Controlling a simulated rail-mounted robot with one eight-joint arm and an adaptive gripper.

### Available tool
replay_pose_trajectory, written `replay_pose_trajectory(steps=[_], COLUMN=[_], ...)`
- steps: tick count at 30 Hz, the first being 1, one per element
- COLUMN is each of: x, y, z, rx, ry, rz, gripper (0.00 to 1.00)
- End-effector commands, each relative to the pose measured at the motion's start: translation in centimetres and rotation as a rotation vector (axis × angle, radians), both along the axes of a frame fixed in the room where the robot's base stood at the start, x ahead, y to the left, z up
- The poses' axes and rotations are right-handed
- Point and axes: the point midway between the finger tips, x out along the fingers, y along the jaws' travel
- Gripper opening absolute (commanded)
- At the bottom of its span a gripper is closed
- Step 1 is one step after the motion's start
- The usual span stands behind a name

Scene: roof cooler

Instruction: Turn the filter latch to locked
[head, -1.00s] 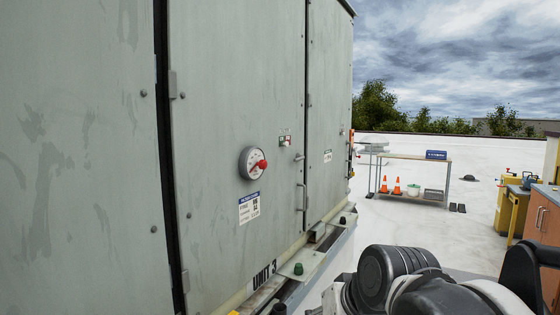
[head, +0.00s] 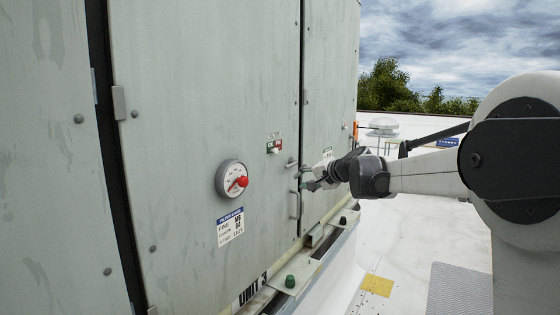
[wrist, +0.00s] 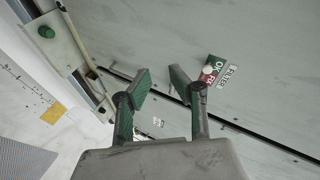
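The grey unit's door has a small lever-like latch (head: 291,163) near its right edge, beside a small red-and-green plate (head: 274,143). I cannot clearly read the latch's angle. In the wrist view the plate (wrist: 214,82) carries a white knob and "FILTER" lettering. My gripper (head: 308,179) is near the door seam, just right of and below the latch in the head view. In the wrist view my gripper (wrist: 161,76) is open, with nothing seen between its dark green pads. The right finger may hide part of the latch there; contact cannot be told.
A vertical handle (head: 295,204) stands out below the latch. A ledge with a green knob (head: 289,281) runs along the base. Open white roof lies right.

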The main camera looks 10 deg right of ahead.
Motion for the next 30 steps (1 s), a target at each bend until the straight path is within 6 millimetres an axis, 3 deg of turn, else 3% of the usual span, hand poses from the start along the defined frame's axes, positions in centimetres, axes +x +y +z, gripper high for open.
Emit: replay_pose_trajectory(steps=[1, 6, 12, 20, 30], x=[2.1, 8.1, 12.9, 15.1, 18.7], y=[-0.8, -2.9, -5.3, -6.4, -4.6], z=[0.6, 0.9, 0.4, -0.2, -0.8], rx=[0.036, 0.171, 0.292, 0.353, 0.355], ry=[-0.007, -0.035, -0.060, -0.072, -0.071], rz=[-0.014, -0.060, -0.103, -0.122, -0.121], gripper=[0.20, 0.20, 0.20, 0.20, 0.20])
